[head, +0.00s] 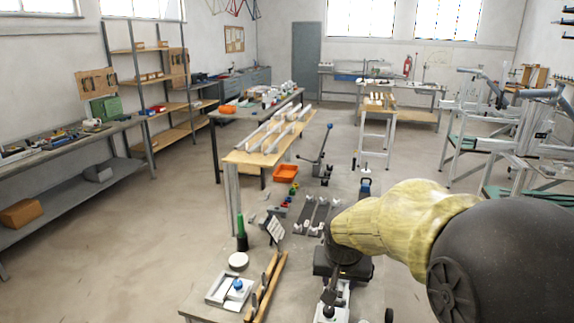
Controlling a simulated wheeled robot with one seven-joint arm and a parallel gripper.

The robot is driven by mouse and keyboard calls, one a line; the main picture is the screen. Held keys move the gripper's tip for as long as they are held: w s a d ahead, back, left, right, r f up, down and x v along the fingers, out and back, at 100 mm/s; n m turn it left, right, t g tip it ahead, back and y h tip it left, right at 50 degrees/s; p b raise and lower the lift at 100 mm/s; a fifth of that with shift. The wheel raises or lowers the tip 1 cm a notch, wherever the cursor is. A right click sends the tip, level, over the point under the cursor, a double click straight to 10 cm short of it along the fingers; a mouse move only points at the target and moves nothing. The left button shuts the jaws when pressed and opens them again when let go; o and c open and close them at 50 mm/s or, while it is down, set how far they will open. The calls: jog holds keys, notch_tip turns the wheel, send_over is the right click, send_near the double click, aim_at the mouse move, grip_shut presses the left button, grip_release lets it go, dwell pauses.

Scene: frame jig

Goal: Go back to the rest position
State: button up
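My arm reaches in from the right edge, with a dark rounded shell and a pale yellow sleeve. It extends over the near workbench (209,319). My gripper (340,264) is the dark part at the sleeve's end, low and right of centre. Its fingers cannot be made out against the dark and metal parts below it. I cannot tell whether it is open or shut, or whether it holds anything. The bench top beneath the sleeve and shell is hidden.
An orange bin (286,173) lies farther back. Open floor (130,240) is on the left.

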jog(key=s+d+f+n, duration=0.1)
jog(key=s+f, duration=0.3)
jog(key=s, duration=0.2)
jog(key=s+f+n+g+y, duration=0.1)
jog(key=s+f, duration=0.3)
jog(key=s, duration=0.2)
jog(key=shift+s+d+n, duration=0.35)
jog(key=shift+d+n, duration=0.05)
jog(key=shift+c, duration=0.3)
dwell(0.6)
